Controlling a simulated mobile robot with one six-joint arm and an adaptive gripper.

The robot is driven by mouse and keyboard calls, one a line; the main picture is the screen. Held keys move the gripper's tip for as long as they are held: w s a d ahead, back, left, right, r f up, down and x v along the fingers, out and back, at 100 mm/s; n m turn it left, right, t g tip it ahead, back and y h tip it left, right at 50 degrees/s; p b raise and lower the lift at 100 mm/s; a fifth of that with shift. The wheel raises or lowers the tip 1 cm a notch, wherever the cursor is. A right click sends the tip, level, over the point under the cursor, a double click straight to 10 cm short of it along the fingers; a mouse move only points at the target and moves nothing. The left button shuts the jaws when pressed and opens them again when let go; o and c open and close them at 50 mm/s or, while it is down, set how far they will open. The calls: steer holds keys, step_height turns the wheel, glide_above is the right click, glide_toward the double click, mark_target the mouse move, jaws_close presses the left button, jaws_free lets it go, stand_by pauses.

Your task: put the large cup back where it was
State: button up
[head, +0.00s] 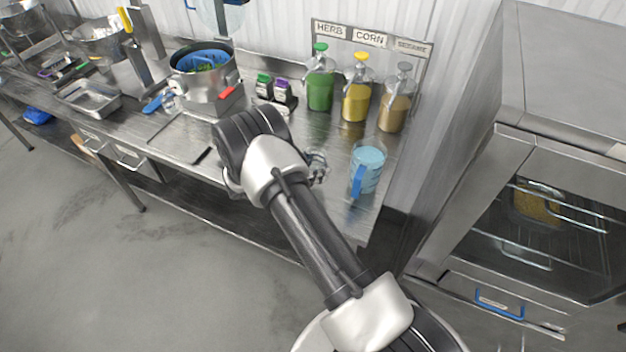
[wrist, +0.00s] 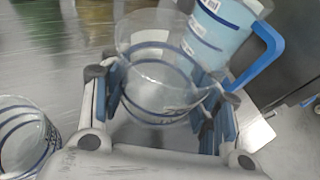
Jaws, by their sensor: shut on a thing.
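In the wrist view my gripper (wrist: 160,108) is shut on a clear cup (wrist: 150,65) with dark blue bands, a finger on either side of it. A second clear cup (wrist: 25,140) with blue bands is at the lower left, apart from my gripper and cut off by the frame edge. I cannot compare their sizes surely. In the head view my arm hides most of my gripper, and part of a clear cup (head: 318,163) shows just right of the wrist. I cannot tell whether the held cup touches the counter.
A pitcher of light blue liquid (head: 368,170) stands close on the right, behind the held cup in the wrist view (wrist: 222,35). Green, yellow and tan pump bottles (head: 356,100) line the back of the steel counter (head: 180,140). A pot (head: 205,92) stands left; an oven (head: 530,215) is right.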

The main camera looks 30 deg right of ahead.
steer(key=shift+f+b, duration=0.35)
steer(key=shift+f, duration=2.3)
steer(key=shift+f, duration=0.15)
steer(key=o, duration=1.3)
